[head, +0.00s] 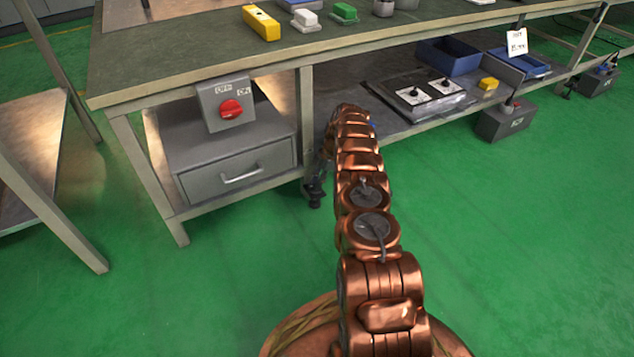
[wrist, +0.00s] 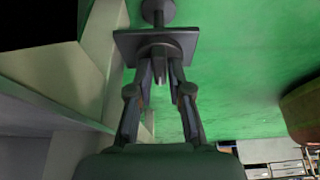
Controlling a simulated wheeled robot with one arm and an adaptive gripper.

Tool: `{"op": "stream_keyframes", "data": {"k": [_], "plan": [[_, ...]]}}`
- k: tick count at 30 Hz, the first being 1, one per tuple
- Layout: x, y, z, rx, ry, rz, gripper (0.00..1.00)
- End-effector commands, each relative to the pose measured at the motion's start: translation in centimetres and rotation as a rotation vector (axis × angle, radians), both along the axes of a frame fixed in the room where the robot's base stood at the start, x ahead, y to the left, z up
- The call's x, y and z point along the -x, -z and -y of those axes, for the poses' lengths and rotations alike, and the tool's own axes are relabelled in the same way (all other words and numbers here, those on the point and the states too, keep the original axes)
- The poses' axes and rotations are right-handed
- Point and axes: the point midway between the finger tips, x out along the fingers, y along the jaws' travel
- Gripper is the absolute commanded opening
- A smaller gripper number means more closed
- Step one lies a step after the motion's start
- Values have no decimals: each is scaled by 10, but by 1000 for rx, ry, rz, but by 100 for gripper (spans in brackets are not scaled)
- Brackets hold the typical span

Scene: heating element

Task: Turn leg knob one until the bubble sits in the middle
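The yellow block (head: 261,23) on the bench top looks like a spirit level; its bubble is too small to read. A dark leg knob with a square plate (wrist: 155,42) and a round foot (wrist: 158,11) shows in the wrist view; the foot of the bench leg (head: 315,198) is low on the bench front in the head view. My gripper (wrist: 162,75) has both fingers pointing at the plate, their tips right at its near side with dark parts between them. I cannot tell whether they touch or grip it. In the head view my arm hides most of the gripper.
The bench (head: 200,62) carries small white (head: 305,20) and green (head: 344,13) blocks. A grey drawer unit (head: 235,165) with a red switch (head: 231,109) stands left of the leg. The lower shelf with a hotplate (head: 430,92) is at right. Green floor (head: 530,230) is clear in front.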

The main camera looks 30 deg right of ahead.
Motion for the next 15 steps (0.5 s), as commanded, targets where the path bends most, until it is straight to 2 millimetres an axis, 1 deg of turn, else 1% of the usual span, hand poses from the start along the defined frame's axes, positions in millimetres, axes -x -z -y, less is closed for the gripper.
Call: {"op": "stream_keyframes", "data": {"k": [1, 4, 15], "plan": [[0, 0, 0, 0, 0, 0, 10], [0, 0, 0, 0, 0, 0, 0], [1, -1, 0, -1, 7, -2, 0]]}}
